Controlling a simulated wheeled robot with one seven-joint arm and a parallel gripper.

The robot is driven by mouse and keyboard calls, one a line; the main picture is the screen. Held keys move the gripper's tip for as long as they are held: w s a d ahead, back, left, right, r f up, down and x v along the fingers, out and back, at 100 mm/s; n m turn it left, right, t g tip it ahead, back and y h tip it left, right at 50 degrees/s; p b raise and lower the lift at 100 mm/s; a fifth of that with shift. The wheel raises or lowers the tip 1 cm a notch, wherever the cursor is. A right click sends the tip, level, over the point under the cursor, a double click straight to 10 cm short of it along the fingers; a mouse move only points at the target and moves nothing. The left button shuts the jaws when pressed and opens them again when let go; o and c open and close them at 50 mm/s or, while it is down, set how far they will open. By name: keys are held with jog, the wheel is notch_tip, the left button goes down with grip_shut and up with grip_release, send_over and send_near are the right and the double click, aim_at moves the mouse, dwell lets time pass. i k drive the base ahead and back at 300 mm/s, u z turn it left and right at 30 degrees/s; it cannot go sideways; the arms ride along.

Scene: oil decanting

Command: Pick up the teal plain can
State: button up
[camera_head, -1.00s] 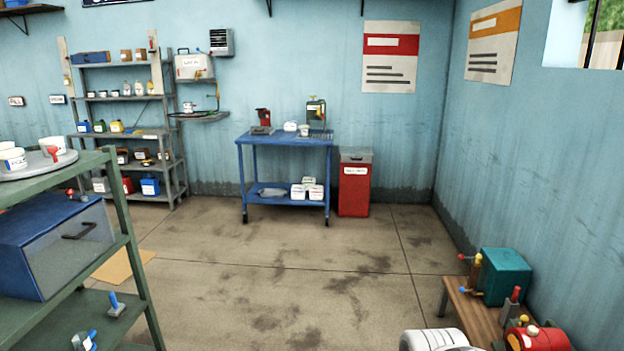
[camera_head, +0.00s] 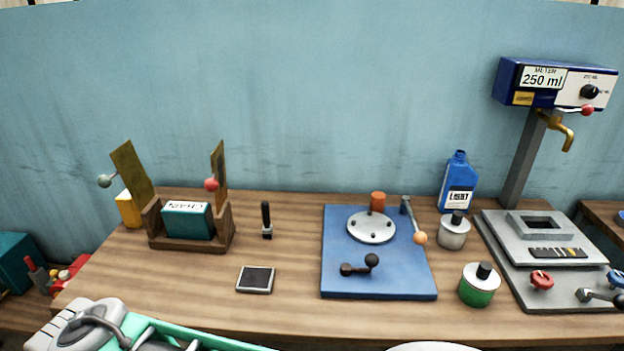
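A teal box-shaped container (camera_head: 187,222) sits in a wooden holder (camera_head: 223,232) at the left of the bench. A white label with dark print, seen upside down, shows at its top. The holder hides part of its lower body. I cannot tell whether this is the plain can. A second teal box-shaped thing (camera_head: 18,262), partly cut off, stands at the far left edge, beyond the bench. Mint and grey parts at the bottom left look like my arm. My gripper's fingertips do not show.
The wooden bench (camera_head: 285,320) holds a blue plate fixture (camera_head: 340,285), a green-and-white canister (camera_head: 479,289), a grey canister (camera_head: 453,236), a blue bottle (camera_head: 458,185) and a metering stand (camera_head: 525,150). Two upright flaps (camera_head: 131,174) rise by the holder. The front middle is mostly clear.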

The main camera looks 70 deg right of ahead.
aim_at(185, 220)
jog(key=z, duration=0.5)
jog(key=k, duration=0.75)
jog(key=z, duration=0.65)
jog(key=i, duration=0.9)
jog(key=z, duration=0.3)
